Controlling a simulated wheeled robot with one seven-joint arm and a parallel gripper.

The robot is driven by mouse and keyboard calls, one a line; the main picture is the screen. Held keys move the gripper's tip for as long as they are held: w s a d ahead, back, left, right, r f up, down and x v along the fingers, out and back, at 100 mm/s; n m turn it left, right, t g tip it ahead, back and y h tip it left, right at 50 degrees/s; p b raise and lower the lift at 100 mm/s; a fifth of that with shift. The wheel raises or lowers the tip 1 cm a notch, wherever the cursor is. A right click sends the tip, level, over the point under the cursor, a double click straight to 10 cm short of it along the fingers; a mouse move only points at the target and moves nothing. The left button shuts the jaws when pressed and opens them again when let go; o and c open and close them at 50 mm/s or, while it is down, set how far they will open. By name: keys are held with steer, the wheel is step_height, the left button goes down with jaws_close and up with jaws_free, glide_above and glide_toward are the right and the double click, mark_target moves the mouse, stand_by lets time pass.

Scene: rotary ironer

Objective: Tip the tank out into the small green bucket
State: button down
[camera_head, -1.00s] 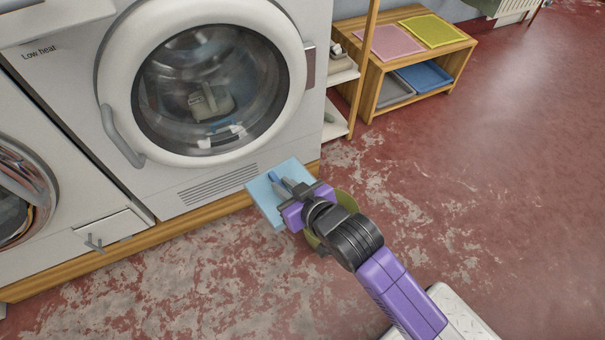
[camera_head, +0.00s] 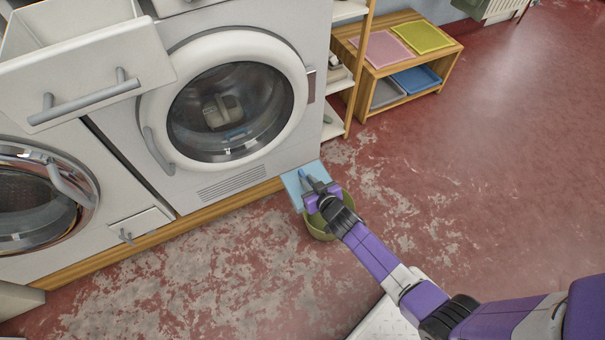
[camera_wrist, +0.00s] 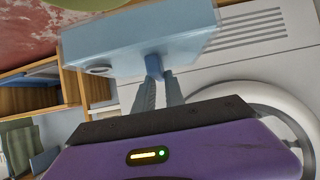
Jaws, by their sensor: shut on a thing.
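The tank (camera_head: 291,184) is a flat, light-blue box with a darker blue grip. My gripper (camera_head: 309,180) is shut on that grip and holds the tank in front of the dryer's lower right corner. In the wrist view the tank (camera_wrist: 120,45) spans the top, with a round opening or cap on its face; my gripper's fingers (camera_wrist: 154,80) pinch its blue grip. The small green bucket (camera_head: 318,228) stands on the floor beneath and just right of the tank, partly covered by my gripper and arm. A green edge (camera_wrist: 85,4) shows beyond the tank in the wrist view.
The dryer (camera_head: 232,165) has a closed round door. A white drawer (camera_head: 90,75) with a grey bar handle stands out at upper left. A wooden shelf unit (camera_head: 415,70) with coloured trays stands at the back. The red floor (camera_head: 480,190) at right is clear.

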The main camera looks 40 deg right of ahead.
steer(key=shift+s+d+f+p, duration=0.1)
steer(key=shift+s+f+p, duration=0.2)
steer(key=shift+p, duration=0.35)
steer(key=shift+f, duration=0.1)
steer(key=shift+s+f, duration=0.3)
steer(key=shift+t, duration=0.3)
steer(key=shift+s+d+r+m+t+y+b, duration=0.2)
steer(key=shift+s+r+m+t+b, duration=0.35)
steer(key=shift+t+b, duration=0.6)
steer(key=shift+s+d+r+m+t+y+b, duration=0.25)
steer(key=shift+r+m+t+b, duration=0.3)
steer(key=shift+b, duration=1.1)
steer(key=shift+s+r+t+b, duration=0.2)
steer(key=shift+t+b, duration=0.1)
steer(key=shift+b, duration=0.1)
steer(key=shift+s+d+r+m+t+h+b, duration=0.3)
steer(key=shift+s+m+t+b, duration=0.4)
steer(key=shift+b, duration=1.3)
steer(key=shift+s+d+r+m+t+h+b, duration=0.1)
steer(key=shift+s+d+r+m+t+b, duration=0.6)
steer(key=shift+b, duration=1.3)
steer(key=shift+s+d+f+m+t+h+b, duration=0.1)
steer(key=shift+s+m+t+h+b, duration=0.25)
steer(key=shift+b, duration=0.55)
steer(key=shift+s+a+f+m+t+h+b, duration=0.1)
steer(key=shift+f+m+t+h+b, duration=0.05)
steer(key=shift+m+t+b, duration=0.6)
steer(key=shift+s+d+f+m+t+h+b, duration=0.1)
steer(key=shift+s+m+t+h+b, duration=0.2)
steer(key=shift+b, duration=0.7)
